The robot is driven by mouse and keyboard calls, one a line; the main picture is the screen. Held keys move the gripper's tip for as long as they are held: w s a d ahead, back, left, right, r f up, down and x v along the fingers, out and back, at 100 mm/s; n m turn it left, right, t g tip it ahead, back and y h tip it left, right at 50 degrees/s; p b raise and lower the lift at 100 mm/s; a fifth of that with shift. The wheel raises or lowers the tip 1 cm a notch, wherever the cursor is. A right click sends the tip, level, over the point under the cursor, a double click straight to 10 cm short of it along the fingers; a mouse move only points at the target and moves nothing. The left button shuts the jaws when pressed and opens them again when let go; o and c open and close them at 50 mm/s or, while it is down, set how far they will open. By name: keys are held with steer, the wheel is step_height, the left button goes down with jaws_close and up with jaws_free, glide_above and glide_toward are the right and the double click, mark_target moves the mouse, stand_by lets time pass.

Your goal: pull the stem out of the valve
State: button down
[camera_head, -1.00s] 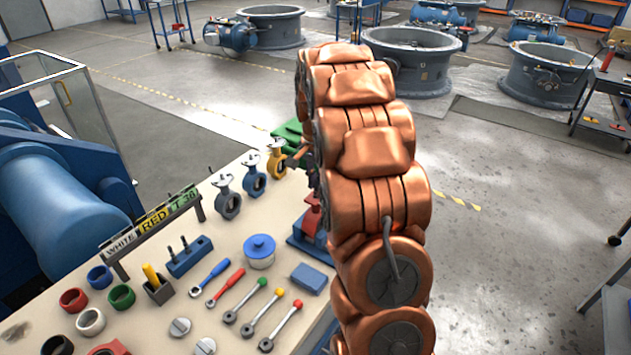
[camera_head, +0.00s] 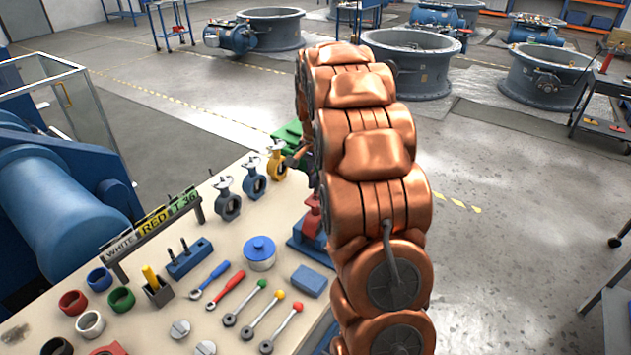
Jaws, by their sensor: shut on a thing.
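Three small butterfly valves stand in a row at the far side of the bench: a grey one (camera_head: 229,205), a blue one (camera_head: 255,186) and a yellow one (camera_head: 277,166). A red part (camera_head: 312,216) stands on a blue base (camera_head: 303,243) at the bench's right edge, partly behind my copper arm. I cannot tell whether this red part is a valve. My arm hides my gripper, and I cannot make out the stem or what is held.
The bench (camera_head: 226,250) carries a blue-lidded pot (camera_head: 259,252), a blue block (camera_head: 309,281), coloured rings, wrenches and ball-ended levers. A sign rack (camera_head: 152,226) stands at its left. Large valve bodies (camera_head: 411,62) stand on the floor behind.

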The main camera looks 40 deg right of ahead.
steer(key=shift+r+p, duration=0.3)
steer(key=shift+r, duration=2.15)
stand_by(4.5)
steer(key=shift+r+p, duration=0.45)
steer(key=shift+r, duration=2.5)
